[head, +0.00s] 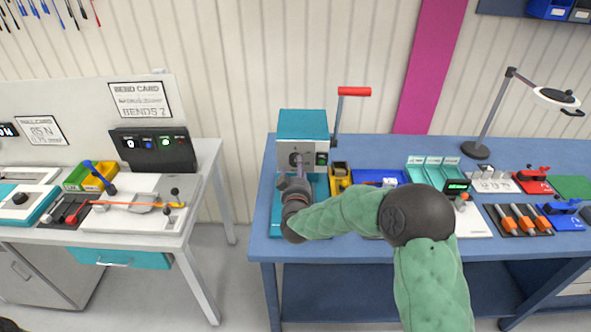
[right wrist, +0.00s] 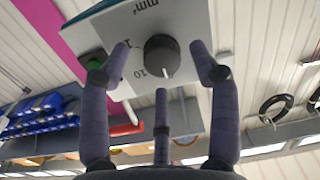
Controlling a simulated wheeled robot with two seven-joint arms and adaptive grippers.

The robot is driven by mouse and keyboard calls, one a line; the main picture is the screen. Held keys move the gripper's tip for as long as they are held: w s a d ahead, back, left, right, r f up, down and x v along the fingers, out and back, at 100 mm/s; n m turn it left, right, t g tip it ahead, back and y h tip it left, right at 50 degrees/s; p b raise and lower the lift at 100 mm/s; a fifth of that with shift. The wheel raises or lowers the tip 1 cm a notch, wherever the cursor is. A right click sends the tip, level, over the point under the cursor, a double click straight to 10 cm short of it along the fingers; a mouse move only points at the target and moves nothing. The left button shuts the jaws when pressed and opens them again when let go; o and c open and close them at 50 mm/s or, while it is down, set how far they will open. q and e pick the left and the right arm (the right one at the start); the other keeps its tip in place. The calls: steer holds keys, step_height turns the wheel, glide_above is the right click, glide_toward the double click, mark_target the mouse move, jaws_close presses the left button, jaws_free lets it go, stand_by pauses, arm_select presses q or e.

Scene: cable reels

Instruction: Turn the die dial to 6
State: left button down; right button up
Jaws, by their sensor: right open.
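The die dial (right wrist: 161,56) is a round black knob on the grey front face of the teal-topped press (head: 303,126). In the right wrist view its white pointer mark faces the bottom of the picture, near a printed 10; other markings are partly hidden. My right gripper (right wrist: 160,66) is open, its purple fingers spread around the dial with gaps visible on both sides. In the head view my right gripper (head: 302,168) is in front of the press face and partly covers it.
The press has a lever with a red handle (head: 354,91) at its right. A yellow holder (head: 340,178) stands close beside it on the blue bench (head: 400,148). A white bench (head: 206,160) is at left.

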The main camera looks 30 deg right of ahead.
steer(key=v, duration=1.1)
steer(key=shift+f, duration=0.2)
steer(key=s+a+f+n+g+y+b, duration=0.15)
steer(key=a+f+g+y, duration=0.35)
steer(key=f, duration=0.8)
steer(key=s+a+f+g+y, duration=0.1)
steer(key=s+a+f+y, duration=0.15)
steer(key=a+f, duration=0.75)
steer(key=s+a+f+g+y, duration=0.2)
steer(key=s+a+f+g, duration=0.1)
steer(key=s+f, duration=0.6)
steer(key=s+a+f+g+y+b, duration=0.1)
steer(key=s+a+f+g+y, duration=0.2)
steer(key=s+f, duration=0.6)
steer(key=a+f+g, duration=0.1)
steer(key=g, duration=0.1)
steer(key=shift+s+f+m+g, duration=0.25)
steer(key=shift+f+m+g, duration=0.05)
steer(key=shift+f+m, duration=0.1)
